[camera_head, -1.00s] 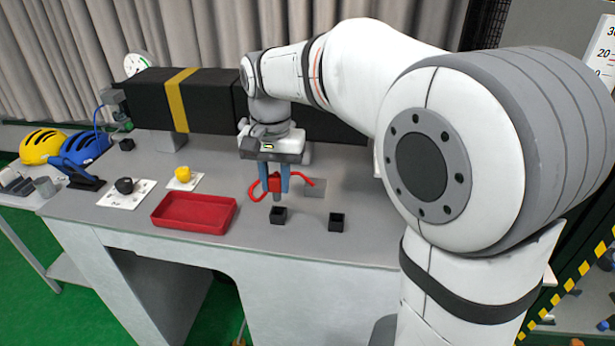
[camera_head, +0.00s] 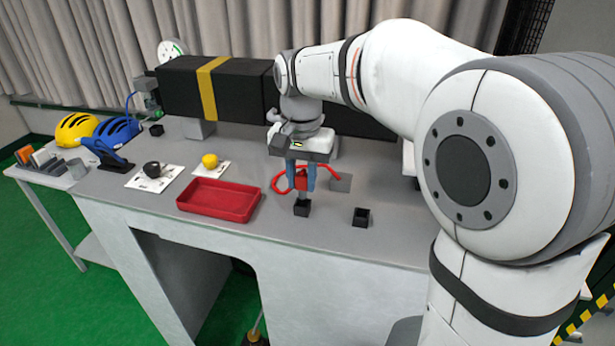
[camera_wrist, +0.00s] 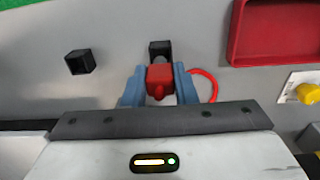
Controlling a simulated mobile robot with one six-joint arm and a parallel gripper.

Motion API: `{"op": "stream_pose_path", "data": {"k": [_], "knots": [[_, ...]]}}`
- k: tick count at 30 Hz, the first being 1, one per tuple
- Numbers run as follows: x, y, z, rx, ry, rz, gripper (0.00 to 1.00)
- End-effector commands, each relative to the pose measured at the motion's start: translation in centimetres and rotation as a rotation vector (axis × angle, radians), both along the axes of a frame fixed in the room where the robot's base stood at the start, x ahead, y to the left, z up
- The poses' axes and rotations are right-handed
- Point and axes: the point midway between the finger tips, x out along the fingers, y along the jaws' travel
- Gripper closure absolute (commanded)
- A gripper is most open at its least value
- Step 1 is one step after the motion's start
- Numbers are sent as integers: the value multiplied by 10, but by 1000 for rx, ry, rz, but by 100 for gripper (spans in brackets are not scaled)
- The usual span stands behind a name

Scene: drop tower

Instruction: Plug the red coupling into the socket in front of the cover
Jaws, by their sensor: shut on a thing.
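The red coupling (camera_head: 301,182), with a grey lower end, is held upright between the blue fingers of my gripper (camera_head: 301,180). Its lower end is at the mouth of a small black socket (camera_head: 302,209); I cannot tell how far in it is. In the wrist view the coupling (camera_wrist: 159,77) sits between the fingertips (camera_wrist: 159,84), with the socket (camera_wrist: 160,47) right beyond it, partly hidden. A second black socket (camera_head: 361,217) stands to the right, empty. It also shows in the wrist view (camera_wrist: 79,62). A long black box with a yellow band (camera_head: 207,85) lies behind.
A red tray (camera_head: 218,200) is left of the sockets. A yellow knob (camera_head: 210,161) and a black knob (camera_head: 152,170) sit on white plates. A grey square (camera_head: 341,183) lies behind the sockets. Helmets (camera_head: 118,130) are at the far left. A red hose (camera_head: 279,183) loops beside the coupling.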

Motion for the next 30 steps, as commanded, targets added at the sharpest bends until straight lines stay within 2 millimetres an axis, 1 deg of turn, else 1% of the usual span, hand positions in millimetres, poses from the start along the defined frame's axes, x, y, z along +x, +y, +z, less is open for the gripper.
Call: {"op": "stream_pose_path", "data": {"k": [17, 30], "knots": [[3, 0, -8, 0, 0, 0, 88], [1, 0, -24, 0, 0, 0, 88]]}}
